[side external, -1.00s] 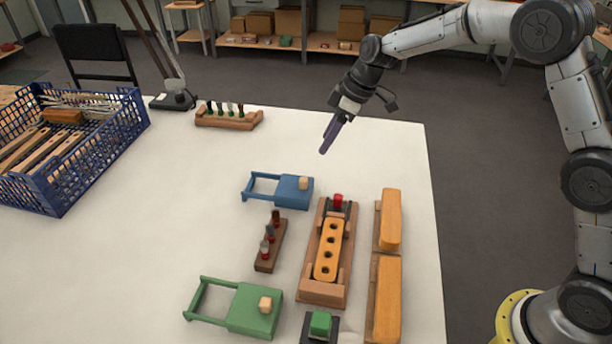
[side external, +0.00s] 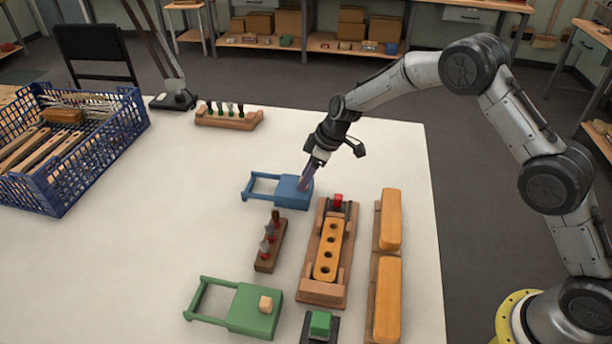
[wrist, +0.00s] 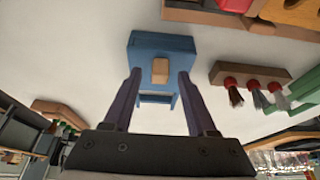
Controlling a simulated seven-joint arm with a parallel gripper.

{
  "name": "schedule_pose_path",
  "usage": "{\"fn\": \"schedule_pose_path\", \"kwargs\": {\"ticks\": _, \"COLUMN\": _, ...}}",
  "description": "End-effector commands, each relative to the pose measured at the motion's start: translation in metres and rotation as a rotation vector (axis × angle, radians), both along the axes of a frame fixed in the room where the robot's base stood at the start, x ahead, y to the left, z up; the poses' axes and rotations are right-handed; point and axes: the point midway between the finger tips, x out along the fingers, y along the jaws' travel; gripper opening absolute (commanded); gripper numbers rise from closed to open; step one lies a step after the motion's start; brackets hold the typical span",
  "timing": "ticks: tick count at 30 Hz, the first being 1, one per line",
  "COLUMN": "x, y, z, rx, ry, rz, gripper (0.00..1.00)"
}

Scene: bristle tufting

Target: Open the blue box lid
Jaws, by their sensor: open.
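The blue box (side external: 289,193) sits on the white table with its blue slide frame (side external: 262,185) reaching out to the left. In the wrist view the blue box (wrist: 152,47) lies ahead of the fingers, and a light wooden knob (wrist: 160,70) stands on its lid. My gripper (side external: 303,186) is over the box in the side view. In the wrist view my gripper (wrist: 158,76) is open, with one purple finger on each side of the knob. I cannot tell whether the fingers touch the lid. The knob is hidden in the side view.
A green box (side external: 252,309) with a wooden knob stands at the front. A small rack of tufts (side external: 269,246), a wooden fixture (side external: 328,250) with a holed block, and orange blocks (side external: 390,225) lie nearby. A blue crate (side external: 95,160) is at left. The table's middle left is clear.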

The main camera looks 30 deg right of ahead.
Motion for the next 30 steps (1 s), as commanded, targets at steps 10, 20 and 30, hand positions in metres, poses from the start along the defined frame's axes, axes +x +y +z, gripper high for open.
{"fn": "schedule_pose_path", "kwargs": {"ticks": 10, "x": 0.0004, "y": 0.0005, "z": -0.0016, "rx": 0.0, "ry": 0.0, "rz": -0.001, "gripper": 0.48}}
{"fn": "schedule_pose_path", "kwargs": {"ticks": 20, "x": 0.0002, "y": 0.0004, "z": -0.0013, "rx": 0.001, "ry": 0.001, "rz": -0.001, "gripper": 0.0}}
{"fn": "schedule_pose_path", "kwargs": {"ticks": 30, "x": 0.0002, "y": 0.0003, "z": -0.0013, "rx": 0.001, "ry": 0.001, "rz": -0.001, "gripper": 0.0}}
